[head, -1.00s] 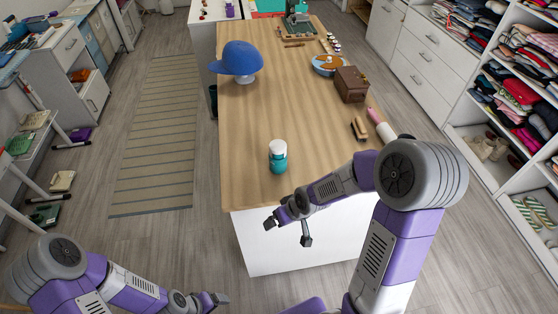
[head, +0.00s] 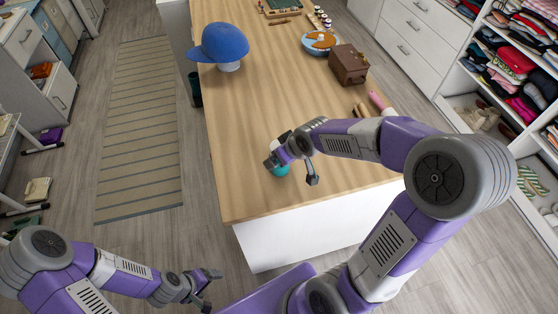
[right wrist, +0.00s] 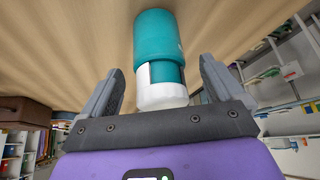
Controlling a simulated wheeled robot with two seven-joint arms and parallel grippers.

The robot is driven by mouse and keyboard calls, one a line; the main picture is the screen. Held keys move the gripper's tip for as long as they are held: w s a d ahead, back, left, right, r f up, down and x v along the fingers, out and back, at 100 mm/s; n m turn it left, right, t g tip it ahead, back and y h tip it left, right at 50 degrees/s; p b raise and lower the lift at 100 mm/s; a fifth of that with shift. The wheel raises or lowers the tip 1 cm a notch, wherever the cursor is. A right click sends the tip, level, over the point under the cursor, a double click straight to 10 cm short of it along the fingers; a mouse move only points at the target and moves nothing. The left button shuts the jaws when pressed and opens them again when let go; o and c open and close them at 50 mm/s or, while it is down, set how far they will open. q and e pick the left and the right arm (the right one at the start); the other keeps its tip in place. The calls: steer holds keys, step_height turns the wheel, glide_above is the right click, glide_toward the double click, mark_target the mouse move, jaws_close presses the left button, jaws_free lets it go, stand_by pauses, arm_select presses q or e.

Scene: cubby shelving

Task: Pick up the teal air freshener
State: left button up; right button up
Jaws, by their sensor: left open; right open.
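The teal air freshener (head: 280,170) stands on the wooden table near its front edge, mostly hidden behind my right gripper (head: 291,171) in the head view. In the right wrist view it shows as a teal body (right wrist: 160,40) with a white end towards the palm. My right gripper is open, with one finger on each side of the white end (right wrist: 160,95) and a visible gap to each finger. My left gripper (head: 209,289) is open and empty, low in front of the table and away from the air freshener.
The wooden table (head: 255,120) is bare around the air freshener. A blue cap (head: 220,43) on a white stand is at the far left, with a brown box (head: 348,65) and a bowl (head: 320,42) at the far right. A striped rug (head: 140,130) lies left of the table.

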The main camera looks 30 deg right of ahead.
steer(key=x, duration=0.3)
steer(key=shift+w+b, duration=0.15)
steer(key=shift+b, duration=0.15)
steer(key=shift+c, duration=0.3)
steer(key=c, duration=1.2)
